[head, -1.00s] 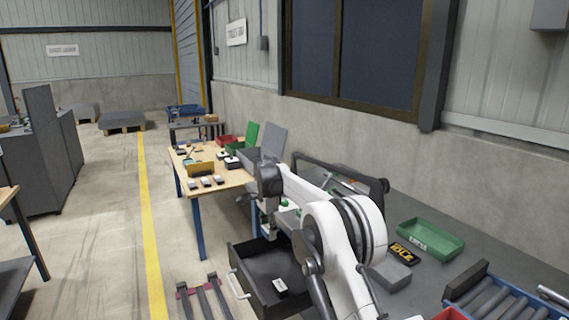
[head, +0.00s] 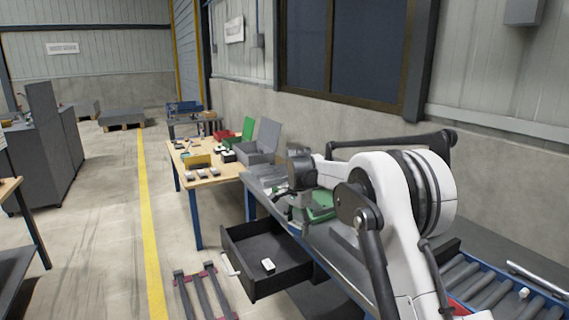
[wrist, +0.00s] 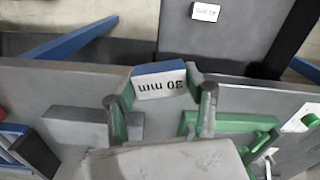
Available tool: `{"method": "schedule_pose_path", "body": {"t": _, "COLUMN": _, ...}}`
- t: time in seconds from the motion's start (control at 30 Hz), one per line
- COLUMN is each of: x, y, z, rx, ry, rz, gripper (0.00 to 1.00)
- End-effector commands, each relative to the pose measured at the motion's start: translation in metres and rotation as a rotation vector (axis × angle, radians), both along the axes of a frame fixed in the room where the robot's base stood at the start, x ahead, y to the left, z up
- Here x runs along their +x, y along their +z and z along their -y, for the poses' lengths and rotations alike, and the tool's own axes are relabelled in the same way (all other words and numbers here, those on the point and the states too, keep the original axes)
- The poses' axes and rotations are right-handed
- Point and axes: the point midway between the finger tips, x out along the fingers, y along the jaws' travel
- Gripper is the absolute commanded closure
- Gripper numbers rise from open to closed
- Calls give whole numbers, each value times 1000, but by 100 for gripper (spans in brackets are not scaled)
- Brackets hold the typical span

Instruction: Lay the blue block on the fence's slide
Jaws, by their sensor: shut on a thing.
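The blue block (wrist: 158,69) is between my gripper's green fingers in the wrist view, its blue face up and a white "30 mm" label toward the camera. My gripper (wrist: 163,88) is shut on it, over the front edge of the grey bench. In the head view my gripper (head: 288,212) is small and partly hidden, and I cannot make out the block there. I cannot surely pick out the fence or its slide; a plain grey bar (wrist: 88,122) lies on the bench left of the gripper in the wrist view.
An open dark drawer (head: 240,245) holds a small white-labelled block (head: 268,265); the drawer lies below the bench edge. A roller conveyor (head: 482,287) is at right. A wooden table (head: 215,185) stands beyond.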

Motion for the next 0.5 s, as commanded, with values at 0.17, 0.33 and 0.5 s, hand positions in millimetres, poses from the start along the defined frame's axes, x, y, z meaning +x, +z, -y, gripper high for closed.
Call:
{"method": "schedule_pose_path", "body": {"t": 0.17, "x": -35, "y": 8, "z": 44, "rx": 0, "ry": 110, "rz": 0, "gripper": 90}}
{"method": "schedule_pose_path", "body": {"t": 0.33, "x": -72, "y": 13, "z": 80, "rx": 0, "ry": 220, "rz": 0, "gripper": 90}}
{"method": "schedule_pose_path", "body": {"t": 0.5, "x": -113, "y": 15, "z": 113, "rx": 0, "ry": 329, "rz": 0, "gripper": 90}}
